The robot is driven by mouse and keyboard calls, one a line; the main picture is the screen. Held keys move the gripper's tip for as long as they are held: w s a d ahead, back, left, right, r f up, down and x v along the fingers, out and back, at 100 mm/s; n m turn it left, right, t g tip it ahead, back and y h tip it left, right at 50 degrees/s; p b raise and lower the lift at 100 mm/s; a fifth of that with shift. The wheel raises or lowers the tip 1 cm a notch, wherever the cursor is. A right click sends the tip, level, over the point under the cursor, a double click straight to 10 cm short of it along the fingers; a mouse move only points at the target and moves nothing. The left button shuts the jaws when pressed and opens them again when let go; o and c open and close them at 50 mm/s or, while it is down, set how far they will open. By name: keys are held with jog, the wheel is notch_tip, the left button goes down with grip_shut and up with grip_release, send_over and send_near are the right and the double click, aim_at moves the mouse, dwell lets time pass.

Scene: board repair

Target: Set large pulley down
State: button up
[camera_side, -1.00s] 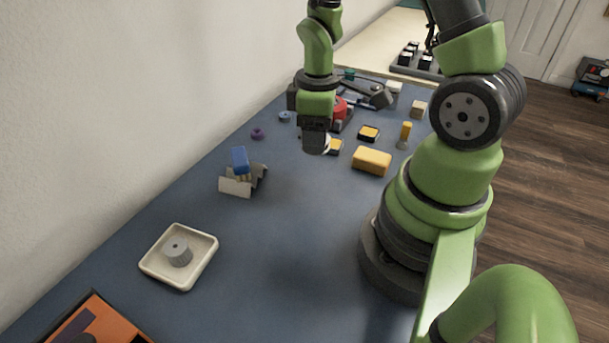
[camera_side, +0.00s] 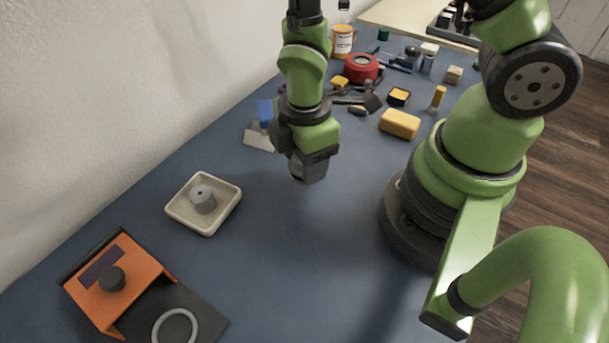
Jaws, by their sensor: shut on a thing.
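My gripper (camera_side: 308,174) points down above the middle of the blue table, to the right of the cream tray. It is shut on a grey thing at its tip, which I take to be the large pulley; the jaws and the arm hide most of it, so its outline is unclear. It appears held clear of the table top. A grey ribbed cylinder with a hole in its top, like a small pulley (camera_side: 203,199), stands upright in the shallow cream tray (camera_side: 229,204).
An orange bracket-like device (camera_side: 122,271) with a dark knob stands at front left, beside a dark plate with a pale ring (camera_side: 175,313). The table's middle front is clear.

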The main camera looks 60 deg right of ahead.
aim_at(304, 190)
jog(key=shift+f, duration=2.25)
jog(key=shift+f, duration=0.15)
jog(key=o, duration=0.9)
